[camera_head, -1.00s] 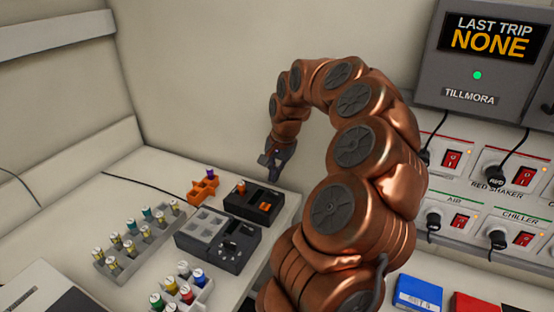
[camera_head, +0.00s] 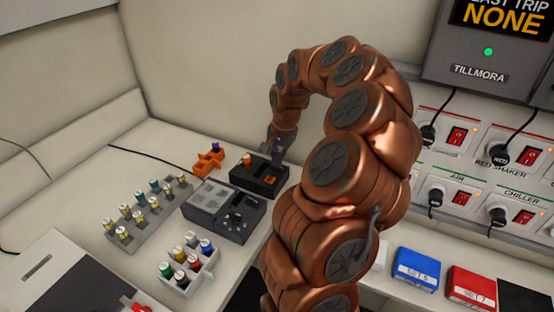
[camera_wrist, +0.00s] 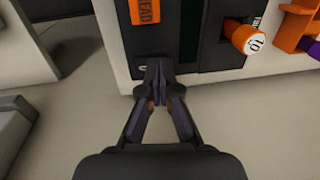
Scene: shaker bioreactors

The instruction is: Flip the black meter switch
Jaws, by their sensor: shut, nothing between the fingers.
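The black meter (camera_head: 262,186) sits on the bench left of my arm in the head view. It carries an orange switch marked READ (camera_wrist: 145,12), at the top of the wrist view, and a round orange-and-white plug (camera_wrist: 249,40) to its right. My gripper (camera_wrist: 158,66) is shut and empty. In the wrist view its fingertips overlap the meter's near edge, beside a small white mark and below the switch. I cannot tell whether they touch. In the head view my gripper (camera_head: 278,162) overlaps the meter's right end.
A grey-and-black device with a dial (camera_head: 232,217), a vial rack (camera_head: 150,232) and a white tray of coloured caps (camera_head: 212,263) stand nearby. Switch panels (camera_head: 470,175) line the wall right.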

